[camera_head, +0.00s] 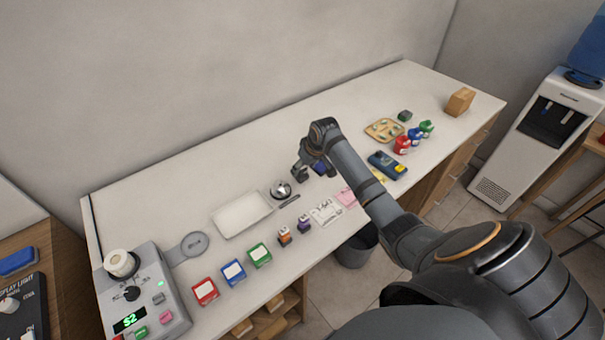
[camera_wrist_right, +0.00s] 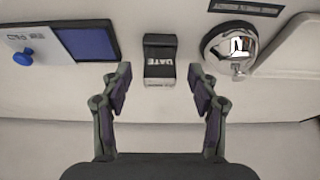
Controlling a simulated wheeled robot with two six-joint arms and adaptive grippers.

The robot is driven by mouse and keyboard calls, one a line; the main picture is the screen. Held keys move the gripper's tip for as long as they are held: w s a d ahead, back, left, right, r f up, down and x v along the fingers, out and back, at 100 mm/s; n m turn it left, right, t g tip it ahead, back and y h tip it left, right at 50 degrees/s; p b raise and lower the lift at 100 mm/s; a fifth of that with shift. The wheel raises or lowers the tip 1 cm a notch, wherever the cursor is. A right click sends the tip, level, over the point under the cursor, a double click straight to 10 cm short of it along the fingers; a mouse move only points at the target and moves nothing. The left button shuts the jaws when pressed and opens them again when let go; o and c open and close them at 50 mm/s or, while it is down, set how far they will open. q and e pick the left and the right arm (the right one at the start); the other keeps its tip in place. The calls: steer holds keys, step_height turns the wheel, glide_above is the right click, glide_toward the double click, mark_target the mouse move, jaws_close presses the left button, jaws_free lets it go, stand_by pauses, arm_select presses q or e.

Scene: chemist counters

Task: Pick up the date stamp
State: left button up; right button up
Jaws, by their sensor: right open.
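The date stamp (camera_wrist_right: 160,60) is a small dark block with a grey top and the word DATE on its label. In the right wrist view it stands on the counter between and just beyond my fingertips, with a gap on each side. My right gripper (camera_wrist_right: 160,75) is open and empty, its two fingers pointing at the stamp. In the head view the right gripper (camera_head: 302,174) is low over the back of the counter, and I cannot make out the stamp there behind it. My left gripper is not in view.
A blue ink pad (camera_wrist_right: 88,43) lies left of the stamp in the wrist view, a silver bell (camera_wrist_right: 228,46) right of it. The white tray (camera_head: 241,214), several coloured boxes, bottles and a blue device (camera_head: 387,165) share the counter (camera_head: 330,110). The counter's back is clear.

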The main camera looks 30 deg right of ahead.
steer(key=shift+x, duration=1.15)
steer(key=shift+w, duration=0.1)
steer(key=c, duration=1.3)
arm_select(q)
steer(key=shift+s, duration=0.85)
arm_select(e)
jaws_close()
steer(key=shift+r, duration=0.1)
